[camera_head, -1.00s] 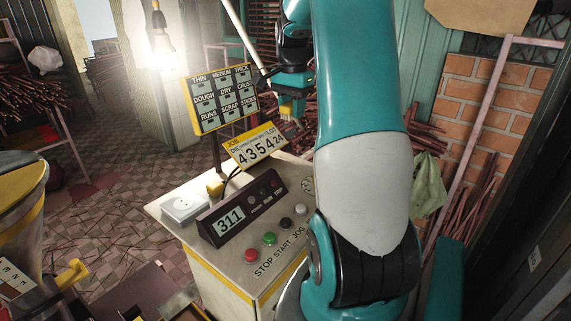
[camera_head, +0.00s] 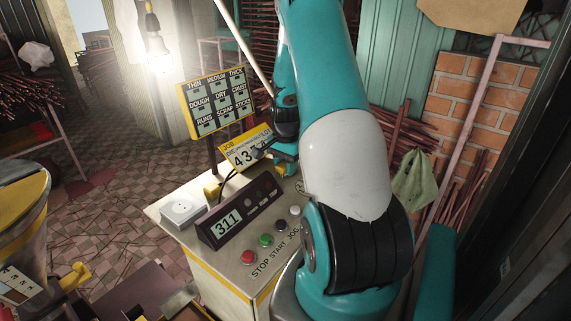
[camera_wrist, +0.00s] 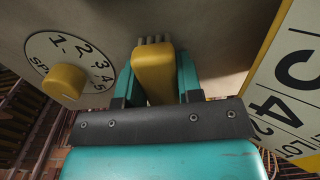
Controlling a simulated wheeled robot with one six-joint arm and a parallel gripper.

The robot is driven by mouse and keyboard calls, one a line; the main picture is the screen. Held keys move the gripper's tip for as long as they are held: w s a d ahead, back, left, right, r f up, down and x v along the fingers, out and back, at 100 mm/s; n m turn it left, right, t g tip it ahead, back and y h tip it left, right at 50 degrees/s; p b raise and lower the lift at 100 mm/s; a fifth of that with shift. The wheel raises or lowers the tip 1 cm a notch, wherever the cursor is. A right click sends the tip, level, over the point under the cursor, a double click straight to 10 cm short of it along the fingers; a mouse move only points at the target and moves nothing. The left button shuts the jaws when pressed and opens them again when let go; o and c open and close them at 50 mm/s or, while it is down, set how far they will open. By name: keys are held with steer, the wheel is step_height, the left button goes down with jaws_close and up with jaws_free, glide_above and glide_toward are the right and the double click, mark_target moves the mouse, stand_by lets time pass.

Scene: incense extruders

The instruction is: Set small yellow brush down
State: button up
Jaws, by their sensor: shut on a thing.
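The small yellow brush (camera_wrist: 154,72) is between the two teal fingers of my gripper (camera_wrist: 155,80) in the wrist view. My gripper is shut on it. The dark bristle tips at its far end are close to the pale top of the control stand; I cannot tell whether they touch.
A yellow knob (camera_wrist: 63,82) on a numbered dial is left of the brush in the wrist view, and the job sign (camera_wrist: 293,85) is close on the right. The stand also bears a 311 display (camera_head: 238,212), several push buttons (camera_head: 265,240) and a white socket box (camera_head: 183,210).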

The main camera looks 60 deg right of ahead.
steer(key=shift+f, duration=0.2)
steer(key=o, duration=1)
steer(key=shift+r, duration=0.15)
